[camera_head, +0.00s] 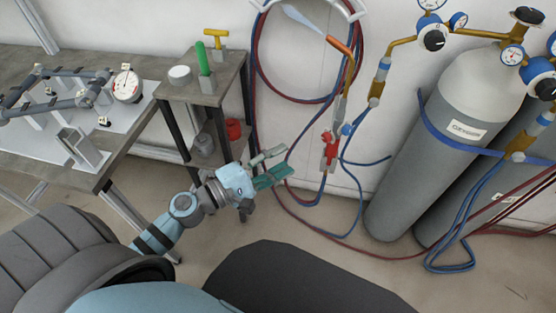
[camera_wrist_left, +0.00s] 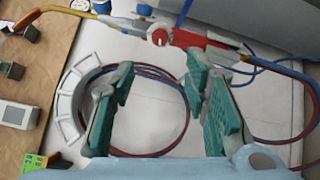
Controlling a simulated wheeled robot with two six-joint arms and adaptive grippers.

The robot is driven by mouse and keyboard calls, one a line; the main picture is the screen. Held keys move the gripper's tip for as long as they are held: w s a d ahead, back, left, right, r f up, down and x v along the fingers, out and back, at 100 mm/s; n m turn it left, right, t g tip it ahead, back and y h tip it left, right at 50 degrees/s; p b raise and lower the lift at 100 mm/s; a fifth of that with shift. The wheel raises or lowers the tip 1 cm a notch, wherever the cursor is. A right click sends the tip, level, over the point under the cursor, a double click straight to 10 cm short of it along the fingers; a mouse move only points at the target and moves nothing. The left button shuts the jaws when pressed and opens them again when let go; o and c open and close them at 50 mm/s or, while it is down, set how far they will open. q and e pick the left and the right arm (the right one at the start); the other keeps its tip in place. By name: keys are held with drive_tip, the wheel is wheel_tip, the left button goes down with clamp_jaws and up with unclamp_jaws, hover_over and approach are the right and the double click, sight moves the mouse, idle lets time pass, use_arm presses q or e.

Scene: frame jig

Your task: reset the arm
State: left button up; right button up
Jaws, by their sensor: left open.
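My left arm comes in from the lower left in the head view. My left gripper (camera_head: 279,162) is open and empty, held in the air to the right of the small side stand. Its two green-padded fingers stand apart in the left wrist view (camera_wrist_left: 160,80), with nothing between them. Behind them in that view are a looped red and blue hose (camera_wrist_left: 184,125) and a grey curved bracket (camera_wrist_left: 66,105). A torch with a red valve body (camera_wrist_left: 195,40) crosses the top of that view. My right gripper is not in view.
The side stand (camera_head: 215,90) holds a green-handled tool (camera_head: 203,60). The workbench (camera_head: 40,145) with a tube frame (camera_head: 60,72) and dial gauge (camera_head: 127,86) is at left. The torch (camera_head: 330,148) hangs on the wall. Gas cylinders (camera_head: 440,150) stand at right; hoses trail on the floor.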

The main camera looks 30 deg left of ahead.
use_arm(q)
drive_tip(key=shift+s, duration=0.15)
drive_tip(key=shift+a, duration=0.15)
drive_tip(key=s+a+f+m+g+y, duration=0.2)
drive_tip(key=s+a+f+m+y, duration=0.15)
drive_tip(key=f, duration=0.65)
drive_tip(key=s+a+f+m+g+y, duration=0.25)
drive_tip(key=a+f, duration=0.25)
drive_tip(key=f, duration=0.5)
drive_tip(key=s+a+f+m+g+y, duration=0.2)
drive_tip(key=s+a+f+g, duration=0.15)
drive_tip(key=f, duration=0.65)
drive_tip(key=s+d+f+m+g+p, duration=0.1)
drive_tip(key=s+f, duration=0.3)
drive_tip(key=s, duration=0.4)
drive_tip(key=s+d+f+m+g+y, duration=0.1)
drive_tip(key=s+d+f+m+g, duration=0.1)
drive_tip(key=s, duration=0.7)
drive_tip(key=s+d+f+m+g+p, duration=0.1)
drive_tip(key=s+d+f+m+g, duration=0.1)
drive_tip(key=s+f, duration=0.5)
drive_tip(key=shift+s+d+f+m+g+y+p, duration=0.35)
drive_tip(key=shift+s+m+g, duration=0.45)
drive_tip(key=shift+m, duration=0.4)
